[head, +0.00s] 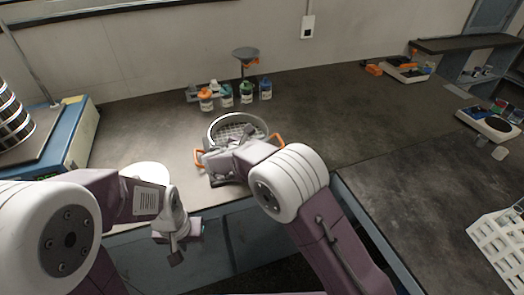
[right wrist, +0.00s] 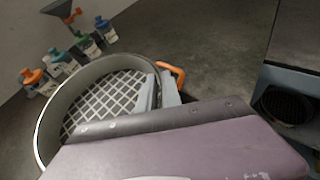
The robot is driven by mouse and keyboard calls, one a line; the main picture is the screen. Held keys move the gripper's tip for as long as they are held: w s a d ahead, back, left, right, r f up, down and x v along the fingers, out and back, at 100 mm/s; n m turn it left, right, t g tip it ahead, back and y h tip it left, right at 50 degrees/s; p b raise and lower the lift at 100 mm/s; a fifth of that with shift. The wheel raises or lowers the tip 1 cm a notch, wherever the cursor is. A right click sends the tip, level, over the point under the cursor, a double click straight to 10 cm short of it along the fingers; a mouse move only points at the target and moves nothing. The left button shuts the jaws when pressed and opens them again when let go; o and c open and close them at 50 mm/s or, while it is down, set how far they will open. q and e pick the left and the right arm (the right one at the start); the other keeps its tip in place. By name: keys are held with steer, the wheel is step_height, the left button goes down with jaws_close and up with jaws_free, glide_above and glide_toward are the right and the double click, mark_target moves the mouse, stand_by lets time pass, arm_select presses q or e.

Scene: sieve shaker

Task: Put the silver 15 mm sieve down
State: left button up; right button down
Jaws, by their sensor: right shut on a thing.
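The silver sieve (head: 213,131) is a round metal ring with a coarse square mesh and orange handles at its sides. It is near the front of the bench, and my right gripper (head: 232,152) is shut on its near rim. In the right wrist view the sieve (right wrist: 52,108) fills the left half, with the fingers (right wrist: 157,92) at its rim beside an orange handle. I cannot tell whether its underside touches the bench. My left gripper (head: 178,240) hangs empty in front of the bench edge; its finger gap is unclear.
Several jars (head: 227,95) with coloured lids and a funnel on a stand (head: 245,58) are behind the sieve. A white round thing (head: 148,170) lies left of it. A blue machine with stacked sieves (head: 12,120) stands far left.

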step_height(320, 180, down, 4)
steer(key=shift+b, duration=0.55)
steer(key=c, duration=1.5)
jaws_free()
steer(key=shift+s+r, duration=0.1)
